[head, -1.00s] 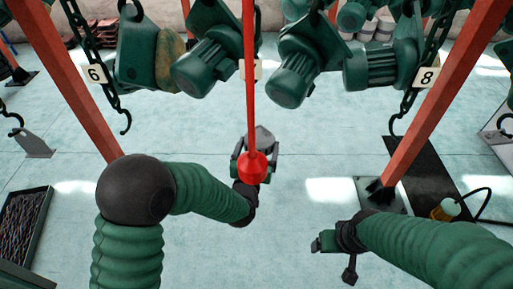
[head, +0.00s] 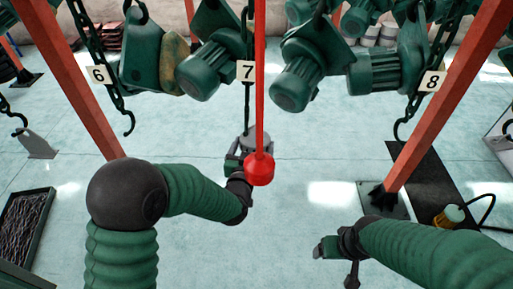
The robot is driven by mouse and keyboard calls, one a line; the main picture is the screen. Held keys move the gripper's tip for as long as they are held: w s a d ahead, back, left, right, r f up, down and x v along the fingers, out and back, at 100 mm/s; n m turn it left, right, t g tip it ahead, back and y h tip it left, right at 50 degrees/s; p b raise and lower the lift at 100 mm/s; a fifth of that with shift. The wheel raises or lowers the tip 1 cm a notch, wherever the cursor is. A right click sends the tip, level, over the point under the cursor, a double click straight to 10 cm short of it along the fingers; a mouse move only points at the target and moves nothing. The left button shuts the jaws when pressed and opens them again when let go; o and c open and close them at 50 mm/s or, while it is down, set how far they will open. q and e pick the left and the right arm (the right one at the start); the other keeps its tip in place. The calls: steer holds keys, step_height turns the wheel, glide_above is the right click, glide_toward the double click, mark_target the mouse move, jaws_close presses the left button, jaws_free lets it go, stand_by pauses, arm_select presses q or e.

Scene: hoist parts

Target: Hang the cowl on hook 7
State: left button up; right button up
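The cowl (head: 252,142) looks like a small grey piece at the centre of the head view, partly covered by the red rod and ball. My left gripper (head: 238,160) is at it, with its green fingers around its lower part. It appears shut on the piece, though the ball hides part of the grip. The chain of hook 7 (head: 247,105) runs down from the number 7 plate to just above the cowl. Its hook end is not clear, and I cannot tell whether they touch. My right gripper (head: 323,247) is low on the right, away from the cowl; its opening is unclear.
A red rod with a red ball (head: 259,169) hangs in front of the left gripper. Empty hook 6 (head: 128,123) and hook 8 (head: 400,130) hang to either side. Green motors (head: 300,80) hang above. Orange posts (head: 440,100) stand left and right. The floor between is clear.

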arm_select(q)
steer(key=shift+w+a, duration=0.15)
steer(key=shift+a, duration=0.8)
arm_select(e)
steer(key=shift+a, duration=0.6)
steer(key=shift+d+f, duration=0.1)
arm_select(q)
steer(key=shift+w+b, duration=0.1)
steer(key=shift+b, duration=0.2)
steer(key=shift+w+a+f, duration=0.1)
steer(key=shift+a, duration=1.1)
arm_select(e)
steer(key=shift+f, duration=0.4)
arm_select(q)
steer(key=shift+d, duration=0.15)
arm_select(e)
steer(key=shift+d, duration=0.2)
